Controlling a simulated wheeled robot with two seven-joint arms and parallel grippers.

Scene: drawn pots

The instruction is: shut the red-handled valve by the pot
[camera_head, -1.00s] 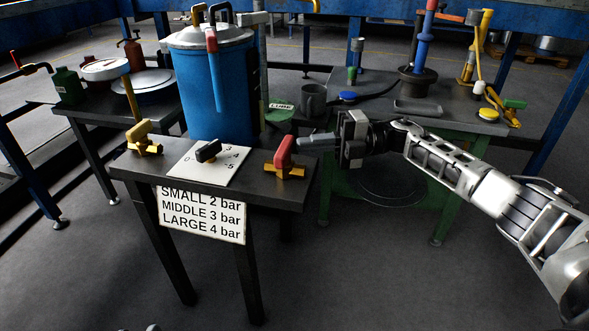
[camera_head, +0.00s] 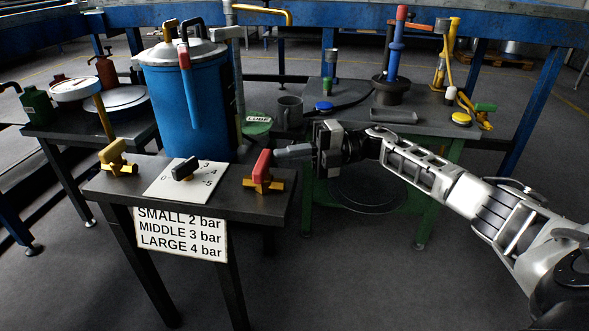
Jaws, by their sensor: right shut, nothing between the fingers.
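The valve with the red handle (camera_head: 262,165) sits on a brass body at the right end of the dark front table, beside the blue pot (camera_head: 190,105). Its handle stands up, leaning slightly right. My right gripper (camera_head: 277,153) is shut and empty. Its fingertips point left at the upper right side of the red handle, very close to it; I cannot tell whether they touch. My left gripper is not in view.
A dial plate (camera_head: 183,182) with a black knob and a yellow-handled valve (camera_head: 118,157) stand left of the red one on the front table (camera_head: 225,205). A grey mug (camera_head: 289,111) and a green lube can (camera_head: 257,126) are behind my right gripper.

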